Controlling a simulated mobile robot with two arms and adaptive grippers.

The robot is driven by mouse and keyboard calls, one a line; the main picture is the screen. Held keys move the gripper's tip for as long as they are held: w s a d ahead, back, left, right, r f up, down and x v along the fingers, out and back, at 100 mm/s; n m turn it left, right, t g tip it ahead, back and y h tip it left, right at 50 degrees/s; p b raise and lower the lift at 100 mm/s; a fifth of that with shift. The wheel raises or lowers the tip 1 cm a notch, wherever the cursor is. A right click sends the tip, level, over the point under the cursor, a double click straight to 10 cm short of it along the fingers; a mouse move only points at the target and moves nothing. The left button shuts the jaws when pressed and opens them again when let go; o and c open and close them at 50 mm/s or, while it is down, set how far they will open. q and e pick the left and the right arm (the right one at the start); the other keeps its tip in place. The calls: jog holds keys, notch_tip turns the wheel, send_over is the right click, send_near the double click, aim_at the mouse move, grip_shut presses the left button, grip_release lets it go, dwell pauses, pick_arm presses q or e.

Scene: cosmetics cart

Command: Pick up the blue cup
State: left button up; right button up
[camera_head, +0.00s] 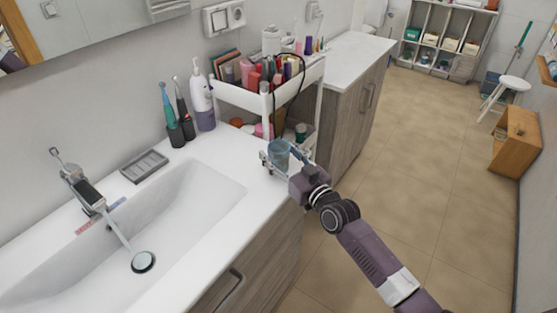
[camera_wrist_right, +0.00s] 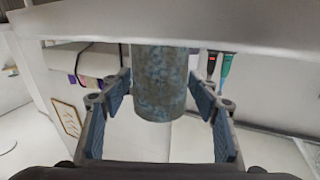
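The blue cup (camera_head: 279,153) is at the right end of the sink counter, by the white cart, in the head view. In the right wrist view the cup (camera_wrist_right: 160,82) is mottled blue-grey and upright in the picture. My right gripper (camera_head: 283,161) is at the cup, with a finger on either side of it. In the right wrist view the right gripper (camera_wrist_right: 159,88) is open, and narrow gaps show between the fingers and the cup. What the cup rests on is hard to make out. My left gripper is not in view.
The white cart (camera_head: 236,97), full of cosmetics, stands just behind the cup. A lotion bottle (camera_head: 202,103) and toothbrushes (camera_head: 181,108) stand on the counter to the left. The sink (camera_head: 170,225) is at lower left. Open floor (camera_head: 430,170) lies to the right.

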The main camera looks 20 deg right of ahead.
jog(key=c, duration=1)
jog(key=shift+r, duration=0.1)
